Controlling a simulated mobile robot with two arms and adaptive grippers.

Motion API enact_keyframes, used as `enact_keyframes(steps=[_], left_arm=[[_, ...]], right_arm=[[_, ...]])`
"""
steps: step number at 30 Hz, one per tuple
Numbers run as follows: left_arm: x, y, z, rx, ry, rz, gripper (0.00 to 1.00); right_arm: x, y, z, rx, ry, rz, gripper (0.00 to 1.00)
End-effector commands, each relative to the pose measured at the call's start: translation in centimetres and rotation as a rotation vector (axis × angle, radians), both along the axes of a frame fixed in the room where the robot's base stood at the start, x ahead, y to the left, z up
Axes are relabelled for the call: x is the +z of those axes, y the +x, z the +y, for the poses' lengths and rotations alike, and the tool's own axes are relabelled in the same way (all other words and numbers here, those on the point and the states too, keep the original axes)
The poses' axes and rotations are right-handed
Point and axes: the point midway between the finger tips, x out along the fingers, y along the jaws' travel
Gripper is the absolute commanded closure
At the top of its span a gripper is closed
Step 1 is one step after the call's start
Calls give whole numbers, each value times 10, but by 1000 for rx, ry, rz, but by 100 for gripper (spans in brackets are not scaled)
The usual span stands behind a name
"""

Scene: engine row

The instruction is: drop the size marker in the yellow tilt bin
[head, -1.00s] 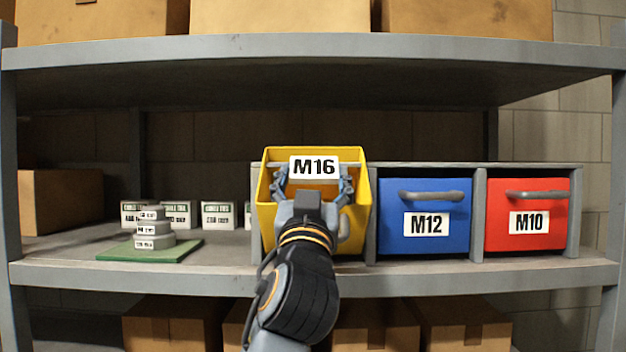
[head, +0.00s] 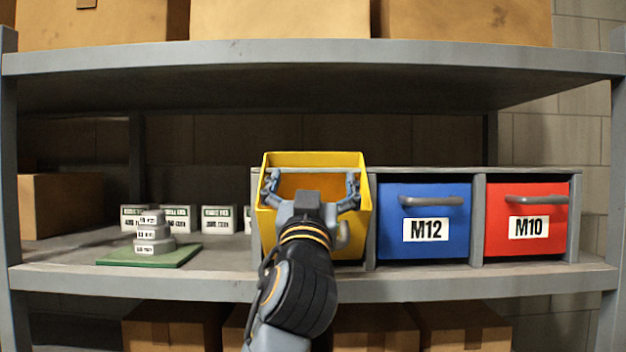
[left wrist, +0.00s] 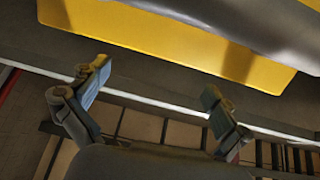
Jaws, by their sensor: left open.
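The yellow tilt bin (head: 358,222) is tipped open in the left slot of the bin frame. My left gripper (head: 311,181) is open and empty, with its fingers spread over the bin's mouth. My arm hides much of the bin's front. In the left wrist view the open fingers (left wrist: 156,82) have nothing between them, and part of the yellow bin (left wrist: 170,42) lies beyond them. The white M16 size marker is not visible in either view; the bin's lower inside is hidden. My right gripper is not in view.
A blue M12 bin (head: 425,250) and a red M10 bin (head: 527,250) are shut to the right. A stepped grey stack (head: 152,240) stands on a green mat (head: 181,259) at left, before small white boxes (head: 217,219). The upper shelf (head: 310,58) hangs above.

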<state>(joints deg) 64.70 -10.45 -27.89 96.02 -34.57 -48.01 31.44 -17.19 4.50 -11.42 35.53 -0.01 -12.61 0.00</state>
Motion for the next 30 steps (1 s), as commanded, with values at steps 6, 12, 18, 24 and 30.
enact_keyframes(steps=[6, 12, 18, 24, 30], left_arm=[[-2, -2, 0, 0, -1, 1, 0], [-17, -24, 2, -3, -3, 1, 0], [-40, -61, 4, -4, -3, 2, 0], [-58, -89, 7, -1, 0, 2, 0], [-64, -101, 8, -1, -1, 0, 0]], right_arm=[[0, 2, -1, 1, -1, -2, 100], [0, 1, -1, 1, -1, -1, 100], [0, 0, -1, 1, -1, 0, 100], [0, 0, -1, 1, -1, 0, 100], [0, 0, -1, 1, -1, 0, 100]])
